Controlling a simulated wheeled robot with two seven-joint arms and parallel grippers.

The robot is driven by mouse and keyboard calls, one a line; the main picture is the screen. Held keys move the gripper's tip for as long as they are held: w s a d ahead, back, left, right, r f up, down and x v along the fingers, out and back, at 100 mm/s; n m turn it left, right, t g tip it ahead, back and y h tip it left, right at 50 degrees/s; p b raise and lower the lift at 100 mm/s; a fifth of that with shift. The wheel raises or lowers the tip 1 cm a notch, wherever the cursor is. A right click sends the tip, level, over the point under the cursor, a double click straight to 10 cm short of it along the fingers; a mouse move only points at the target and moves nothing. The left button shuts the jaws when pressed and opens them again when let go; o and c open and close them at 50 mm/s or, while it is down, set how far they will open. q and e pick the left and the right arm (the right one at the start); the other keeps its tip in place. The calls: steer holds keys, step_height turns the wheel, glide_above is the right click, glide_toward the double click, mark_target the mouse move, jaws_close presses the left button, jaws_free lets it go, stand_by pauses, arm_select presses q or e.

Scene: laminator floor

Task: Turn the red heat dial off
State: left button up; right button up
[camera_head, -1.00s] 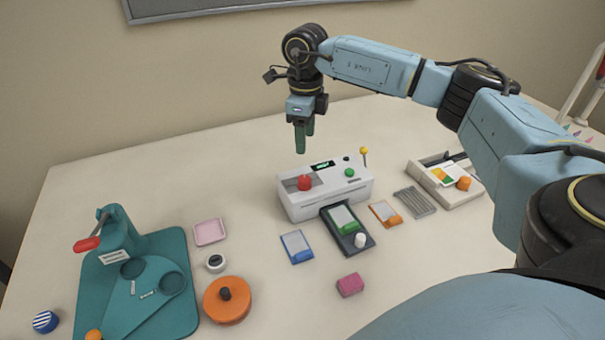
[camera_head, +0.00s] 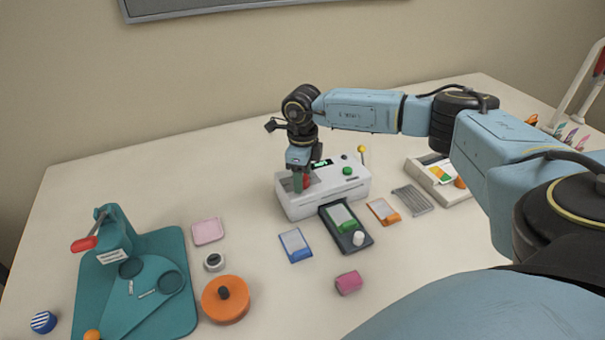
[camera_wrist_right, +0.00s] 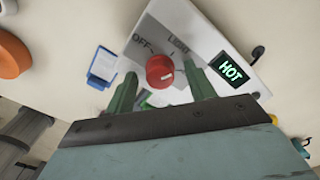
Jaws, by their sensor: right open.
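The white laminator (camera_head: 328,195) stands in the middle of the table. Its red heat dial (camera_head: 307,181) is partly hidden by my right gripper (camera_head: 301,186) in the head view. In the right wrist view the red dial (camera_wrist_right: 160,71) sits between the two open green fingers of my right gripper (camera_wrist_right: 162,92), a little beyond their tips. The dial's pale mark points to the right, away from the "OFF" label on the left. The display (camera_wrist_right: 230,69) reads "HOT". My left gripper is not in view.
A green button (camera_head: 347,170) and a yellow-topped lever (camera_head: 362,150) are at the laminator's right. A dark tray (camera_head: 346,228) lies in front of it. A teal press (camera_head: 150,290) and an orange round lid (camera_head: 226,300) are at left; a white bin (camera_head: 462,192) is at right.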

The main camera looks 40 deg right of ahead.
steer(key=c, duration=1)
steer(key=shift+o, duration=0.2)
steer(key=n, duration=0.4)
steer(key=shift+b, duration=0.4)
steer(key=n, duration=0.4)
steer(key=shift+b, duration=0.4)
steer(key=n+b, duration=0.1)
steer(key=n, duration=0.3)
steer(key=shift+n, duration=0.3)
steer(key=n+b, duration=0.1)
steer(key=n, duration=0.3)
steer(key=shift+r, duration=0.1)
